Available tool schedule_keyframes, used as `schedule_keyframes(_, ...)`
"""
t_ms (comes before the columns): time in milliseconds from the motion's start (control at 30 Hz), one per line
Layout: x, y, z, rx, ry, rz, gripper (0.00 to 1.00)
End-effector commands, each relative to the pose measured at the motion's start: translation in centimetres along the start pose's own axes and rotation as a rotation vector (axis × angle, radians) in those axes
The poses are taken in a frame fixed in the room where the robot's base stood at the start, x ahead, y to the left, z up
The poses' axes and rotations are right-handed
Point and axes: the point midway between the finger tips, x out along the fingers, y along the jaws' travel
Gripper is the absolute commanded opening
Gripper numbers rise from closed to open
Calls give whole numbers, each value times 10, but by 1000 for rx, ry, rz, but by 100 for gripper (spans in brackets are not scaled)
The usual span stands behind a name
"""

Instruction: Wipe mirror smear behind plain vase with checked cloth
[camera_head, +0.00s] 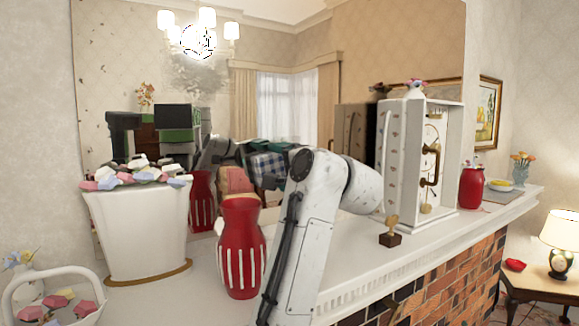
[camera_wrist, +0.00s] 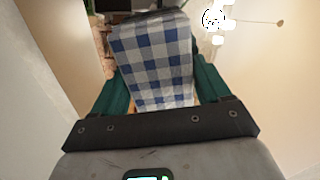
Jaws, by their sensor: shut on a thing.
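My gripper (camera_wrist: 152,85) has green fingers and is shut on a blue-and-white checked cloth (camera_wrist: 155,60), which hangs out flat between them. The large mirror (camera_head: 400,50) fills the wall behind the mantel. A grey smear (camera_head: 200,75) shows on it at upper left, below the reflected lamp. A plain red vase (camera_head: 472,187) stands at the right of the mantel. A red vase with white stripes (camera_head: 240,250) stands left of my arm.
A white planter of flowers (camera_head: 135,230) stands at left, with a white basket (camera_head: 50,310) before it. A white open case (camera_head: 440,130) with a clock stands right of my arm, and a small trophy (camera_head: 390,235) in front. The mantel's front middle (camera_head: 345,255) is clear.

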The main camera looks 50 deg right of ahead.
Motion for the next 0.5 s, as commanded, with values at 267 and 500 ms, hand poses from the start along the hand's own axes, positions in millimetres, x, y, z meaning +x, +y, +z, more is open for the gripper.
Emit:
schedule_keyframes(267,1,-4,17,1,0,0,52)
schedule_keyframes(500,1,-17,15,1,-1,-1,52)
